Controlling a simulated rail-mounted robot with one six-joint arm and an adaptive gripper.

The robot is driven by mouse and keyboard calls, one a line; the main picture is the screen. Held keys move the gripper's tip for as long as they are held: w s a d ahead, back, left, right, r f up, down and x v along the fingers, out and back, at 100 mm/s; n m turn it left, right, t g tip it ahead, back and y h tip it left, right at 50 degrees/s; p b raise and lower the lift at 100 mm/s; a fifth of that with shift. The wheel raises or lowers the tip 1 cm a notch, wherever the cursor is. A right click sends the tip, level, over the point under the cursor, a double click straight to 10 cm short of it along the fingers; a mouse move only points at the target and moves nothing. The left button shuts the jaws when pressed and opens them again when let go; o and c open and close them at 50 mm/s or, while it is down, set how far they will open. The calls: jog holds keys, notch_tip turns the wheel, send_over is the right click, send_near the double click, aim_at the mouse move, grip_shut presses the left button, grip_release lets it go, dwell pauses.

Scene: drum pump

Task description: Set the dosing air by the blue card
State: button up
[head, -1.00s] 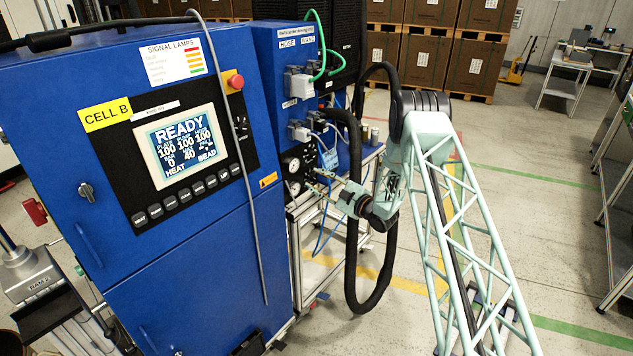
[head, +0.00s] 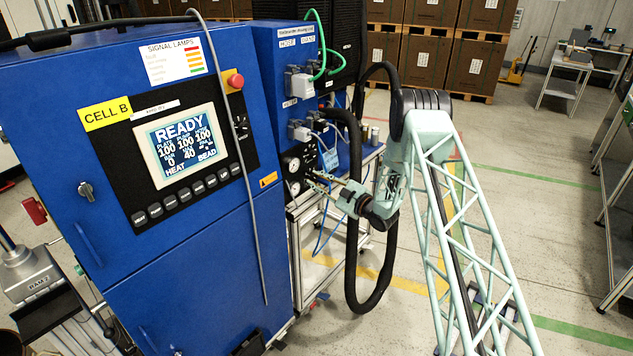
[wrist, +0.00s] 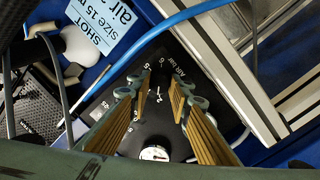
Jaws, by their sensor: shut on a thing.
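The blue card (wrist: 108,22) is at the upper left of the wrist view. It reads "SHOT size 15", with an "air" line below cut off by the frame edge. In the head view the card (head: 331,158) is small, above my gripper. My gripper (wrist: 158,92) is shut on the dark air knob (wrist: 157,97), one finger on each side. The knob sits on a black panel with scale numbers and an "AIR bar" label. A white-faced gauge (wrist: 155,153) is below it, partly cut off by my gripper body. In the head view my gripper (head: 314,181) reaches left to the panel.
A blue hose (wrist: 175,28) crosses the wrist view above the knob, close to my fingers. An aluminium frame (wrist: 220,70) is at the right. The blue cabinet's screen (head: 181,145) reads READY. A thick black hose (head: 353,250) hangs beside my arm.

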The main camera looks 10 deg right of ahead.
jog(key=m, duration=0.3)
jog(key=shift+r+m+g+b, duration=0.1)
jog(key=shift+m+g+b, duration=0.25)
jog(key=shift+m+g, duration=0.05)
jog(key=shift+m, duration=1.9)
jog(key=o, duration=0.8)
jog(key=shift+o, duration=0.2)
jog(key=shift+d, duration=0.1)
jog(key=v, duration=1.1)
jog(key=shift+s+d, duration=0.25)
jog(key=shift+d, duration=0.05)
jog(key=shift+r, duration=0.15)
